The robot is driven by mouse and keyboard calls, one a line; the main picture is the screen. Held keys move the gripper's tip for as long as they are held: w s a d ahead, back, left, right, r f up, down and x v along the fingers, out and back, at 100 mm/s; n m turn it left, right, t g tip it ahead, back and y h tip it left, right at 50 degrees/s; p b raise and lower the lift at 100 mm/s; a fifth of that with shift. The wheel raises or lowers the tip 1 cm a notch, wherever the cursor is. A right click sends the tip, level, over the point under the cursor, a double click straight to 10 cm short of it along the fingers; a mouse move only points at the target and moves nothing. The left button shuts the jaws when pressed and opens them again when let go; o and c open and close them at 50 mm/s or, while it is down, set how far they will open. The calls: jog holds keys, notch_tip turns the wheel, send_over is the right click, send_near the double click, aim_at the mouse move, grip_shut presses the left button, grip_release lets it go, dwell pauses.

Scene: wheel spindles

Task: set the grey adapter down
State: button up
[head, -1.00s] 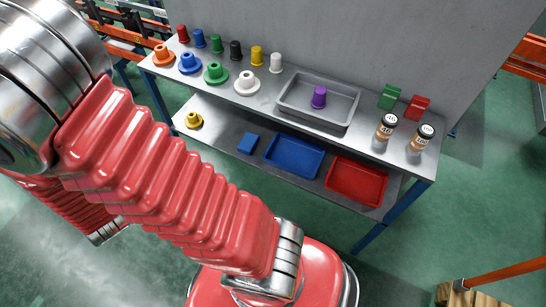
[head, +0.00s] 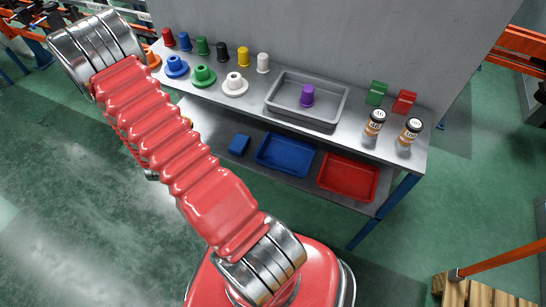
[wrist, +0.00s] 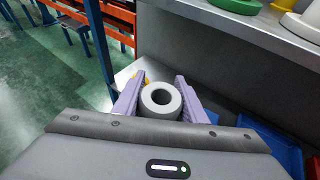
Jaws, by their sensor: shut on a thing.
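The grey adapter (wrist: 160,111) is a thick ring with a round hole, seen from above in the wrist view. My gripper (wrist: 159,79) has its two purple fingers on either side of it and is shut on it. The adapter is over the left end of the lower shelf (wrist: 127,73); I cannot tell whether its underside touches the shelf. In the head view my arm hides the gripper and the adapter.
A yellow flanged part (head: 188,122) is just beyond the adapter on the lower shelf, mostly hidden. A blue block (head: 239,145), blue tray (head: 262,163) and red tray (head: 323,184) lie farther right. The upper shelf (head: 355,141) holds several coloured parts and overhangs close by.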

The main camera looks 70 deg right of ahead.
jog(key=s+d+f+m+g, duration=0.2)
jog(key=s+d, duration=0.4)
jog(key=s, duration=0.4)
jog(key=s+d+f+m+g, duration=0.3)
jog(key=s+d+f, duration=0.3)
jog(key=s, duration=0.4)
jog(key=s+d+f+m+g+h, duration=0.1)
jog(key=s+d+f+m+g, duration=0.2)
jog(key=s+d+f, duration=0.3)
jog(key=s+g, duration=0.1)
jog(key=s, duration=0.3)
jog(key=shift+d+f, duration=0.2)
jog(key=shift+d, duration=0.1)
send_over(275, 151)
jog(key=shift+f, duration=2.9)
jog(key=shift+s+f, duration=0.1)
jog(key=shift+f, duration=2)
